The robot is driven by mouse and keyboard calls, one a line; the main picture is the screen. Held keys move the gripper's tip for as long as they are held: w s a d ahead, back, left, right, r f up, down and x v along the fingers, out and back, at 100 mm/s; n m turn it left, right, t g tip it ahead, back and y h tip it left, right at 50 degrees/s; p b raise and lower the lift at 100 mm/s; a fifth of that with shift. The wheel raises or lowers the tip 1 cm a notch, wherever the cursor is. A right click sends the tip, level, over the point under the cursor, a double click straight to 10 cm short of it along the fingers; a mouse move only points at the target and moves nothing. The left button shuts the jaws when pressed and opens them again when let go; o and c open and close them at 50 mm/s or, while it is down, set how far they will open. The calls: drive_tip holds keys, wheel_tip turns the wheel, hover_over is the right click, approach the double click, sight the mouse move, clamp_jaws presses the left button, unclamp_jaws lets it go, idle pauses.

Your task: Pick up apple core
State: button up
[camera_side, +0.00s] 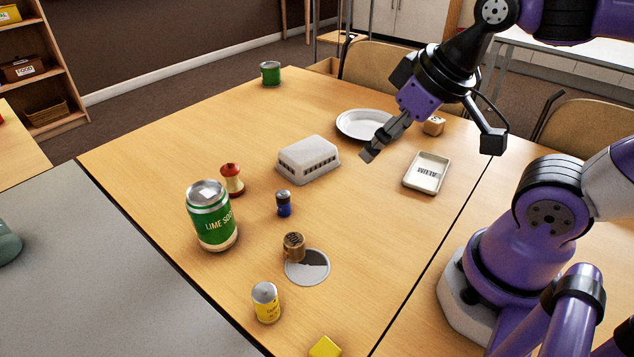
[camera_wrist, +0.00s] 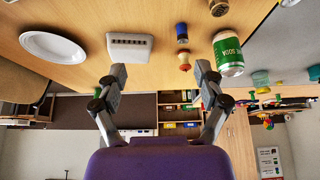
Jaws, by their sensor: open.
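The apple core (camera_side: 232,178) stands upright on the table, red at the top with a pale bitten middle, just behind the lime soda can (camera_side: 213,216). In the wrist view the apple core (camera_wrist: 185,62) shows small, between the soda can (camera_wrist: 228,54) and the battery (camera_wrist: 182,33). My gripper (camera_side: 371,152) is raised above the table near the white plate, well to the right of the apple core. In the wrist view my gripper (camera_wrist: 160,75) has its two fingers spread wide with nothing between them.
A white vented box (camera_side: 307,159) lies between my gripper and the apple core. A plate (camera_side: 352,122) and a tray (camera_side: 427,172) lie right.

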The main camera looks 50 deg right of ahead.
drive_tip(key=n+g+y, duration=0.2)
drive_tip(key=n, duration=0.4)
hover_over(236, 168)
drive_tip(key=s+d, duration=0.2)
drive_tip(key=s, duration=0.2)
wheel_tip(236, 168, down, 6)
drive_tip(key=x, duration=0.2)
drive_tip(key=w+x, duration=0.1)
drive_tip(key=x, duration=0.2)
drive_tip(key=shift+f, duration=0.1)
drive_tip(key=x, duration=0.5)
drive_tip(key=shift+w+a+f, duration=0.2)
drive_tip(key=shift+w+a, duration=0.1)
drive_tip(key=c, duration=1.1)
